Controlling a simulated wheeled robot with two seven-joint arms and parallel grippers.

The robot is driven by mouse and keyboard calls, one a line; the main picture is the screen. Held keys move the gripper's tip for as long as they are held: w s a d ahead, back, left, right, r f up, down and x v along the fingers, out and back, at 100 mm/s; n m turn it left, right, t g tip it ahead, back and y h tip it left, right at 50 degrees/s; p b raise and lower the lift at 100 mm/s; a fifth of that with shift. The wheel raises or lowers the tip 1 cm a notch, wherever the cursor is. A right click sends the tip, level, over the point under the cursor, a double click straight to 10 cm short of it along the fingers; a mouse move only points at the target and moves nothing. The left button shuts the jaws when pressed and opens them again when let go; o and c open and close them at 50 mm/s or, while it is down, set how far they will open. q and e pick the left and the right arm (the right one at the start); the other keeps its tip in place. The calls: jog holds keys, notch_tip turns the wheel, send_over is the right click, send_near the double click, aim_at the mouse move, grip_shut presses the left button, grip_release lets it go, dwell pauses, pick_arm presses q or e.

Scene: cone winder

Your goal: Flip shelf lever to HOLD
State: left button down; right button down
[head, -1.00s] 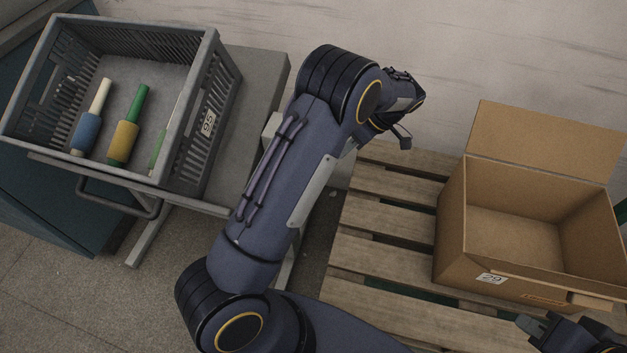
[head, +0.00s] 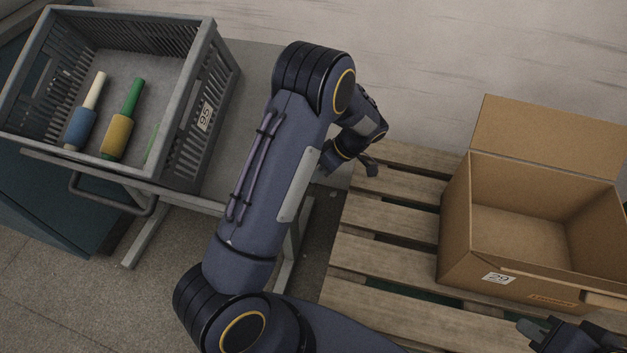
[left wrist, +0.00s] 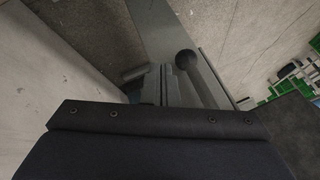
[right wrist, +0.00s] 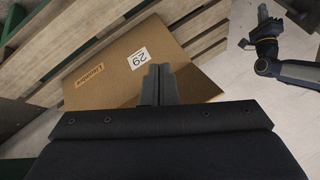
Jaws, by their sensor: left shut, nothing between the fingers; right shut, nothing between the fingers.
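In the left wrist view a grey lever with a round ball knob (left wrist: 187,60) lies just right of my left gripper (left wrist: 166,76). Its bar runs from the knob down to the right and goes out of sight behind the gripper body. I cannot tell whether the fingers touch it, and no HOLD marking is readable. In the head view my left gripper (head: 371,168) is shut and empty between the grey shelf and the pallet; the lever is not visible there. My right gripper (head: 536,329) is shut and empty in front of the cardboard box; it also shows in the right wrist view (right wrist: 158,72).
A grey crate (head: 205,125) with several coloured bobbins stands on the grey shelf (head: 255,90) at the left. An open cardboard box (head: 455,235) labelled 29 stands on the wooden pallet (head: 375,260). Floor shows beyond the pallet.

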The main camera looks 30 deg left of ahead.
pick_arm(q)
jog(key=shift+s+a+f, duration=0.1)
jog(key=shift+s+f, duration=0.05)
jog(key=shift+s, duration=0.25)
jog(key=shift+s+a+f, duration=0.1)
jog(key=shift+s, duration=0.3)
jog(key=shift+s, duration=0.15)
